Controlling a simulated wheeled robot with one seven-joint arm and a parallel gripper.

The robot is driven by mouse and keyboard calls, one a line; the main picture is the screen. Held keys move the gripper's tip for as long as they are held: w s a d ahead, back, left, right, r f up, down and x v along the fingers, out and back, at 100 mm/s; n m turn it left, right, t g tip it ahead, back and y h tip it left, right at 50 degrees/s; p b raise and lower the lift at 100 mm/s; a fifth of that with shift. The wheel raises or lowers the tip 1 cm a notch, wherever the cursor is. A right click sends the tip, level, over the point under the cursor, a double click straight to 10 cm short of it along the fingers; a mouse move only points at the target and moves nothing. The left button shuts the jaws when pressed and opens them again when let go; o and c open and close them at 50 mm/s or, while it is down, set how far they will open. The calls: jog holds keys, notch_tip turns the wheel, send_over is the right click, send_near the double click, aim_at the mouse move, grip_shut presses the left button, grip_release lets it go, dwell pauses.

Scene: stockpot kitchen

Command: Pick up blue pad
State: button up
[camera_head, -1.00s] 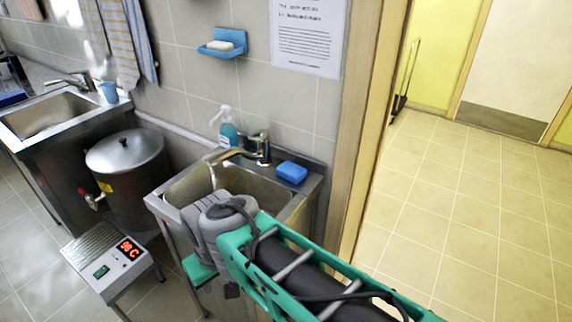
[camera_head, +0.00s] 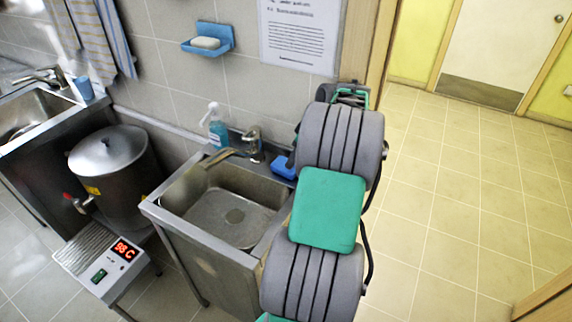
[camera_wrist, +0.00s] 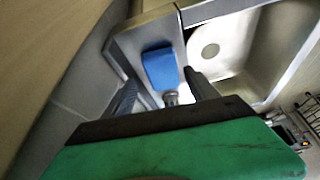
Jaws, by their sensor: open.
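The blue pad (camera_head: 283,166) is a small block on the steel ledge at the right end of the sink, right of the tap. In the head view my arm partly covers it. In the wrist view the blue pad (camera_wrist: 160,68) shows whole, ahead of my gripper (camera_wrist: 161,92). The two dark fingers are spread apart, one on each side of the pad's line, with nothing held between them. The pad looks a little beyond the fingertips; I cannot tell the exact gap. In the head view my arm hides the fingertips.
The tap (camera_head: 252,140) and a soap bottle (camera_head: 215,128) stand left of the pad, close to the tiled wall. The sink basin (camera_head: 228,215) is open below. A wooden door frame (camera_head: 388,50) rises at the right. A steel pot (camera_head: 108,155) stands left.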

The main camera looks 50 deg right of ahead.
jog(key=x, duration=0.3)
jog(key=p+x, duration=0.1)
jog(key=x, duration=0.2)
jog(key=shift+w+a+f, duration=0.15)
jog(key=shift+w+a, duration=0.05)
jog(key=shift+w, duration=0.35)
jog(key=shift+c, duration=0.2)
jog(key=c, duration=1.1)
